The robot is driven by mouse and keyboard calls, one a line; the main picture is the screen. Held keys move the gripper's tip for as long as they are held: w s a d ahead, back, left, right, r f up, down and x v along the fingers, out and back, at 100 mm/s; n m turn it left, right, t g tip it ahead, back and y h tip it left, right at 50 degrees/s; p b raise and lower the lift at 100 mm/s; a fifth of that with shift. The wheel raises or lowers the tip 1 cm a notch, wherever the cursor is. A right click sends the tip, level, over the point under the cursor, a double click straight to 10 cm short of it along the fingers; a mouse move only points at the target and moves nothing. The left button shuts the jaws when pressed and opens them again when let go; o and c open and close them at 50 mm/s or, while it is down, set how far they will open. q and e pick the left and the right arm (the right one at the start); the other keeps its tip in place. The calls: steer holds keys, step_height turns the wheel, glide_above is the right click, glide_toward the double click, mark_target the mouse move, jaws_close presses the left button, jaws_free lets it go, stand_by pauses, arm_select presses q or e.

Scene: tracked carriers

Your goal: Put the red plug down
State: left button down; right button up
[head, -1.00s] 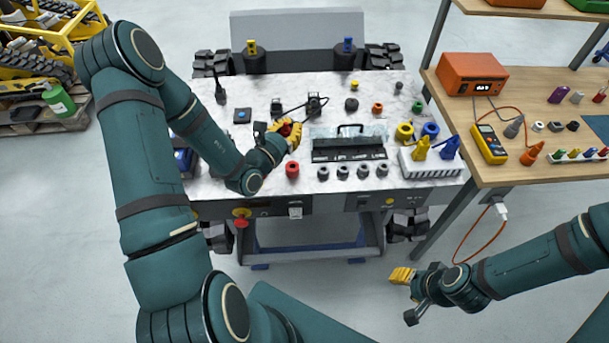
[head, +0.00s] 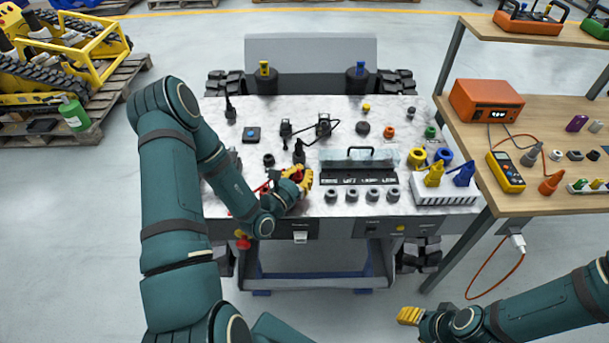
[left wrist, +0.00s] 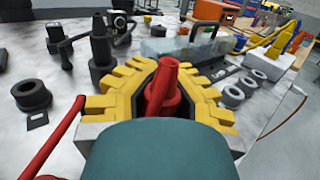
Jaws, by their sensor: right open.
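The red plug (left wrist: 163,88) stands between the yellow fingers of my left gripper (left wrist: 165,72) in the left wrist view, and the fingers close around it. In the head view my left gripper (head: 303,178) is low over the front of the marble-topped carrier (head: 340,208), left of the row of grey rings. A bit of red (head: 296,174) shows at its fingers. A red cable (left wrist: 50,145) runs beside the gripper. The plug's lower end is hidden, so I cannot tell whether it touches anything. My right gripper (head: 409,316) is open and empty, low in front of the carrier.
A clear-lidded box (head: 358,160) with a black handle is right of my left gripper. Black plugs (head: 299,150) and a dark ring (head: 268,160) are close behind it. A white rack (head: 445,191) holds yellow and blue plugs. A wooden bench (head: 520,195) stands at right.

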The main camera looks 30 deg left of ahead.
arm_select(q)
steer(key=shift+f, duration=0.15)
steer(key=c, duration=1.7)
jaws_free()
steer(key=shift+f, duration=0.25)
steer(key=o, duration=0.6)
steer(key=shift+c, duration=0.2)
steer(key=shift+r, duration=0.1)
